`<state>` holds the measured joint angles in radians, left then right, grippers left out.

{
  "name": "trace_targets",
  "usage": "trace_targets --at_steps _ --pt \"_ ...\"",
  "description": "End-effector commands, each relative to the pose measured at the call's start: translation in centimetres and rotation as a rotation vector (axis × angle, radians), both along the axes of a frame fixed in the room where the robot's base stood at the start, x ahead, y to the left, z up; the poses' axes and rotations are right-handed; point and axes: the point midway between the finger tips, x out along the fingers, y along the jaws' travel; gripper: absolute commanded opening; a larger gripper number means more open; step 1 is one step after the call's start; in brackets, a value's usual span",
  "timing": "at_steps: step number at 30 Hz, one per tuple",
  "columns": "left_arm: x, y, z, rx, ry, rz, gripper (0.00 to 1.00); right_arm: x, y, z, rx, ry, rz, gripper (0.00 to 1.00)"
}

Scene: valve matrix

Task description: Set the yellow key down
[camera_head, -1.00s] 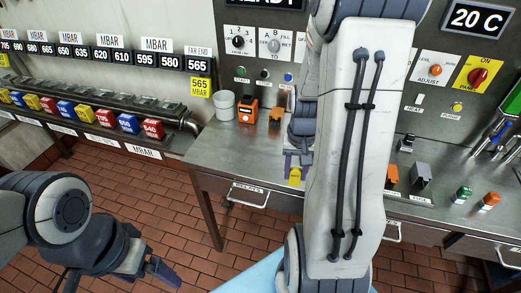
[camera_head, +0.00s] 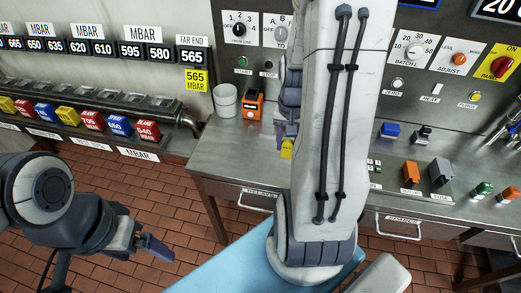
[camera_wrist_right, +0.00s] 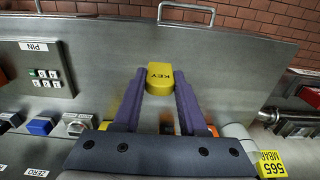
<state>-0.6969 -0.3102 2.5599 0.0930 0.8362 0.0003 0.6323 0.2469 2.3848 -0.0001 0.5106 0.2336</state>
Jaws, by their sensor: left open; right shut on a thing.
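The yellow key (camera_wrist_right: 160,78) is a yellow block marked KEY, held between the purple fingertips of my right gripper (camera_wrist_right: 159,90) in the right wrist view. In the head view only a small part of the key (camera_head: 287,148) shows beside my right arm, which hides most of that gripper. The key appears over the grey steel bench (camera_head: 225,150); I cannot tell whether it touches the top. My left gripper (camera_head: 152,246) is open and empty, low over the floor at the left, away from the bench.
A white cup (camera_head: 226,100) and an orange device (camera_head: 253,104) stand at the bench's back left. A PIN keypad (camera_wrist_right: 45,78) sits on the bench. A blue block (camera_head: 389,130) and orange switch (camera_head: 411,172) are right of my arm. Bare steel surrounds the key.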

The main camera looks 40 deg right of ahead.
Motion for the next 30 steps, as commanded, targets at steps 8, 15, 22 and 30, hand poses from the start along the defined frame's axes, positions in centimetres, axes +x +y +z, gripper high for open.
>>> trace_targets --at_steps 8,15,22,30 --pt "0.0 0.0 1.4 0.0 0.0 0.001 0.9 5.4 3.3 -3.6 0.002 0.004 0.009 0.0" --pt "0.0 0.0 1.8 0.0 0.0 0.001 0.9 7.3 4.3 -5.1 0.0 0.001 0.003 0.0" --pt "0.0 0.0 2.5 0.0 0.0 0.001 0.9 7.2 4.3 -8.0 0.002 0.006 0.001 0.0" --pt "0.0 0.0 2.6 0.0 0.0 0.001 0.9 7.4 4.2 -9.0 -0.001 -0.002 0.001 0.0"
